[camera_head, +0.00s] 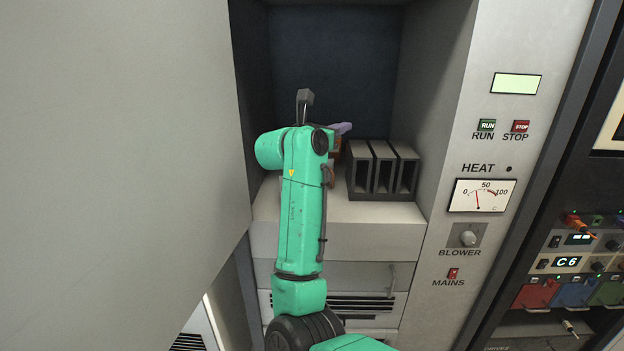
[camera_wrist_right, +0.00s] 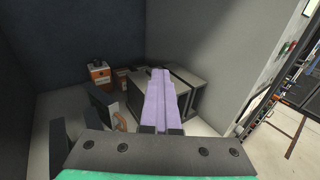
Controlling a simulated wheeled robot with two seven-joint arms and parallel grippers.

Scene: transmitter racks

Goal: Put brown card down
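My right gripper (camera_head: 341,128) reaches into the cabinet recess, mostly hidden behind my green arm in the head view. In the right wrist view its two purple fingers (camera_wrist_right: 161,95) lie side by side, with only a thin line between them, and no card shows at their tips. A small brown curved piece (camera_wrist_right: 123,121) is beside the fingers, at the lower left, next to a dark upright plate (camera_wrist_right: 101,106); I cannot tell whether this is the brown card. A brown piece (camera_head: 329,174) also shows beside my arm in the head view. My left gripper is not in view.
A grey slotted rack (camera_head: 382,172) stands on the pale shelf (camera_head: 375,225), right of my arm. An orange box (camera_wrist_right: 100,76) and a brown box (camera_wrist_right: 122,79) stand at the back. Recess walls enclose the sides. A large grey panel (camera_head: 110,150) fills the left.

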